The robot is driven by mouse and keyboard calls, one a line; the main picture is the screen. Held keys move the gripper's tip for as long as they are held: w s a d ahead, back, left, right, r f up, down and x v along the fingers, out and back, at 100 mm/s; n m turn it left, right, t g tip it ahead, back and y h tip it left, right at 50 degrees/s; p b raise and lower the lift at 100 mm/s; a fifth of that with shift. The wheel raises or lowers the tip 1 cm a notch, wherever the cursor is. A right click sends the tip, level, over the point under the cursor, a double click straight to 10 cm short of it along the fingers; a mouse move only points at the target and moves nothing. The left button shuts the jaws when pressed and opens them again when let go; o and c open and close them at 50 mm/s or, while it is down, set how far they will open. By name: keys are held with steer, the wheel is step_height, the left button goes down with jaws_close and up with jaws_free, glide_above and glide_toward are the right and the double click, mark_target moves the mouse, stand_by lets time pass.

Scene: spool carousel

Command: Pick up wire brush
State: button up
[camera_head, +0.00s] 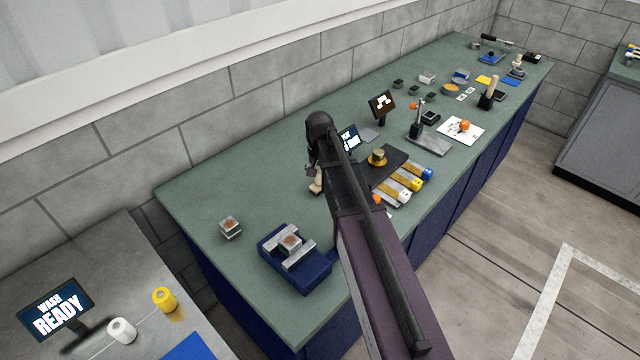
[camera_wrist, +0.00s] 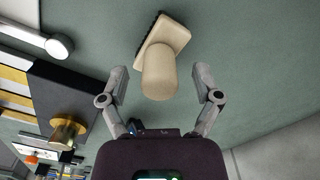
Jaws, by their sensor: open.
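The wire brush shows in the wrist view as a beige block with a rounded handle (camera_wrist: 160,72) and a dark bristle edge along one side. It rests on the green bench top. In the head view its beige part (camera_head: 316,184) shows just below the end of my arm, and the rest is hidden. My gripper (camera_wrist: 161,80) is open, with one finger on each side of the handle's rounded end. Gaps show between both fingers and the handle, and nothing is held.
A black plate with a gold spool (camera_head: 377,157) and lanes of white, yellow and blue spools lie right of the brush. A blue fixture (camera_head: 305,272) holding a rusty block and a loose rusty block (camera_head: 230,228) stand at left. Green bench between is clear.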

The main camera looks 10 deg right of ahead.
mark_target(319, 171)
jaws_close()
stand_by(0.3)
steer(key=shift+r, duration=0.2)
step_height(319, 171, up, 4)
steer(key=p, duration=0.4)
steer(key=shift+f, duration=0.15)
steer(key=s+p, duration=0.1)
steer(key=s, duration=1.5)
steer(key=shift+a+r, duration=0.2)
steer(key=shift+r, duration=0.25)
steer(key=c, duration=0.7)
jaws_free()
steer(key=c, duration=0.4)
